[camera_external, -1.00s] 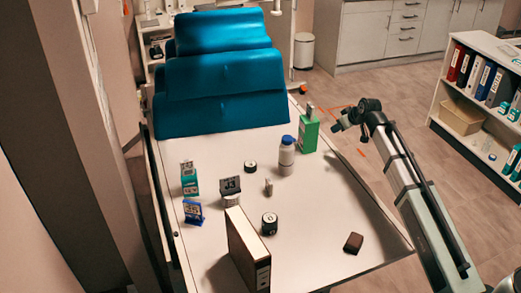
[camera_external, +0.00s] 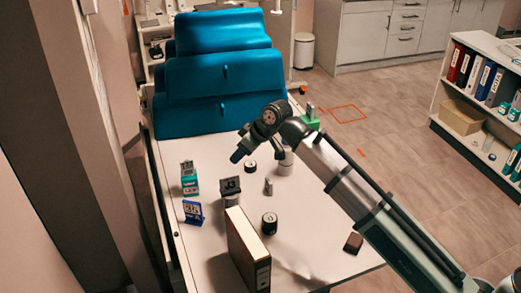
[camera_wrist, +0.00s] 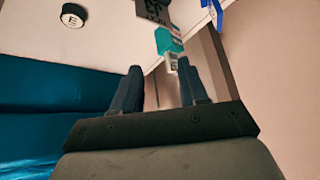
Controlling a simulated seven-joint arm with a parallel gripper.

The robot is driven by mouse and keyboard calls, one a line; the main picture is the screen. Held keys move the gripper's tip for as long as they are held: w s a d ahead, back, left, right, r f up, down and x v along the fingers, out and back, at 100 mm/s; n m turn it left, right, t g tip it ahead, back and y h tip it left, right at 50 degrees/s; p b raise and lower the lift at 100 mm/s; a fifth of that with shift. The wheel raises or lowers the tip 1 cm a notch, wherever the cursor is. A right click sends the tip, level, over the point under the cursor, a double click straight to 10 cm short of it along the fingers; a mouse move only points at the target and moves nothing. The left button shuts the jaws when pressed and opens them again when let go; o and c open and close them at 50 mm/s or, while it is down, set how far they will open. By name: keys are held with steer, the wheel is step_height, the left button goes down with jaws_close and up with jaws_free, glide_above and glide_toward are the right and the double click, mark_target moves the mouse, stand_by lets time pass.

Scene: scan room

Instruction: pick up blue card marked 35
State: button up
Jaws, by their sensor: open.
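The blue card (camera_external: 193,212) stands upright near the left edge of the white table in the external view; its marking is too small to read surely. In the wrist view a blue piece, likely this card (camera_wrist: 213,12), shows at the top right, partly cut off. My gripper (camera_external: 238,154) is above the middle of the table, to the right of and beyond the card. In the wrist view its two fingers (camera_wrist: 160,90) are apart with nothing between them.
A green-and-white box (camera_external: 189,180) stands just beyond the card. A dark card (camera_external: 229,187) on a round base stands to its right. A tall brown binder (camera_external: 245,250) is nearer the front. Round black-and-white pieces (camera_external: 269,223) and a bottle (camera_external: 285,165) stand further right.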

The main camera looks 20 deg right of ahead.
mark_target(193, 202)
steer(key=s+a+f+n+g, duration=0.1)
steer(key=s+a+f+n, duration=0.3)
steer(key=a, duration=0.7)
steer(key=shift+m+y, duration=0.3)
steer(key=shift+m, duration=0.3)
steer(key=x, duration=0.5)
steer(key=s+x, duration=0.1)
steer(key=x, duration=0.2)
steer(key=shift+w+f, duration=0.1)
steer(key=shift+f, duration=0.2)
steer(key=shift+a+x, duration=0.2)
steer(key=shift+x, duration=2.5)
jaws_close()
